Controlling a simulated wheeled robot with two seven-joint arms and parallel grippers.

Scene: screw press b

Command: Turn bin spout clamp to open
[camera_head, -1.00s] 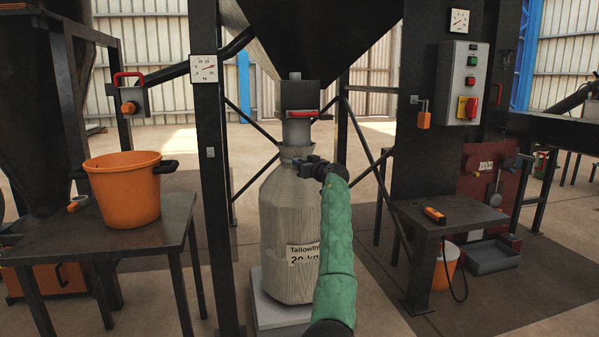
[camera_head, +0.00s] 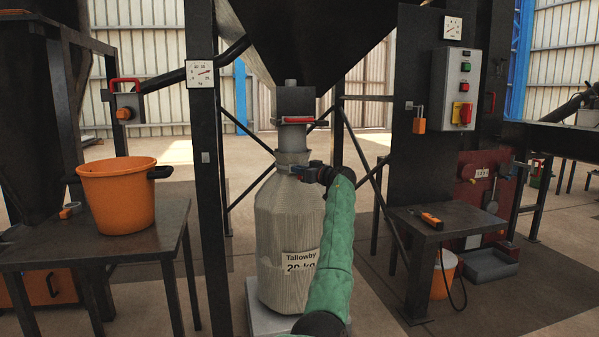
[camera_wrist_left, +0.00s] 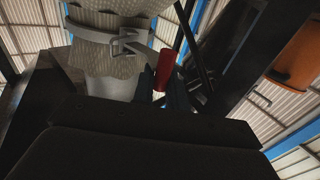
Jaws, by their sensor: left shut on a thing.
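A pale paper sack (camera_head: 290,222) labelled Tallowby stands upright under the dark hopper's spout (camera_head: 293,138). A light strap with a buckle (camera_wrist_left: 122,42) goes around the sack's neck in the left wrist view; I take it for the spout clamp. My left gripper (camera_head: 300,170) is at the front right of the sack's neck, its arm rising from the bottom. In the left wrist view my left gripper (camera_wrist_left: 164,88) is shut on a red lever (camera_wrist_left: 167,68). How the lever joins the strap is hidden. My right gripper is not in view.
A red bar (camera_head: 298,120) crosses the spout above the neck. An orange bucket (camera_head: 117,197) stands on the left table (camera_head: 150,240). Frame posts flank the sack. A control box (camera_head: 456,88) and a small table (camera_head: 455,215) are on the right.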

